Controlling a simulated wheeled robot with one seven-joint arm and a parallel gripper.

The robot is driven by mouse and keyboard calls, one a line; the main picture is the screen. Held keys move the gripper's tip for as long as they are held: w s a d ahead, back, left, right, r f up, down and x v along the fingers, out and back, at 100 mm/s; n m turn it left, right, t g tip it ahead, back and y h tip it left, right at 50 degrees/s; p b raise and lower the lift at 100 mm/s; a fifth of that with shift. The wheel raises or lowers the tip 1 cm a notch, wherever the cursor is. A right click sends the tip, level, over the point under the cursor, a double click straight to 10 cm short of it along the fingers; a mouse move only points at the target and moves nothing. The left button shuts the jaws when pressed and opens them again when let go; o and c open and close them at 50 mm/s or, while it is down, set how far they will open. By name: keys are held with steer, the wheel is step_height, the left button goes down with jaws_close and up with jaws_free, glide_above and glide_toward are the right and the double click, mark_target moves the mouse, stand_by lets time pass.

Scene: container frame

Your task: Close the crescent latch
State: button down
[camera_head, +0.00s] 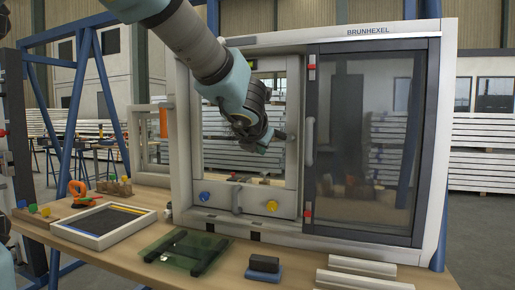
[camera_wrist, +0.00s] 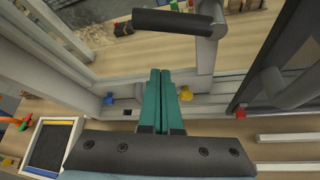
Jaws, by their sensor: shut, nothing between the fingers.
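The latch appears to be the dark bar-shaped handle (camera_wrist: 172,20) on a grey mount at the top of the wrist view. In the head view, a dark bar (camera_head: 280,134) sticks out left from the upright between the two window panels. My gripper (camera_head: 262,147) is in front of the left panel, close to this bar. In the wrist view, my gripper's teal fingers (camera_wrist: 160,72) are together and empty, with the handle beyond their tips. I see a gap between them in the picture; contact cannot be told. The latch's catch is not clearly visible.
The window frame (camera_head: 350,39) stands on a wooden bench (camera_head: 225,262). A vertical pull handle (camera_head: 309,142) is on the dark right panel. Yellow (camera_head: 271,206) and blue (camera_head: 204,196) knobs sit on the lower rail. A tray (camera_head: 82,240) and green glass plate (camera_head: 170,252) lie in front.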

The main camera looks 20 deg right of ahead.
steer(key=shift+w+d+r+p, duration=0.3)
steer(key=shift+d+r+p, duration=0.35)
steer(key=shift+r+p, duration=0.1)
steer(key=shift+w+d+r+p, duration=0.3)
steer(key=shift+d+r+p, duration=0.3)
steer(key=shift+r+p, duration=0.1)
steer(key=shift+d, duration=0.1)
steer(key=shift+r+m, duration=0.15)
steer(key=shift+m, duration=0.15)
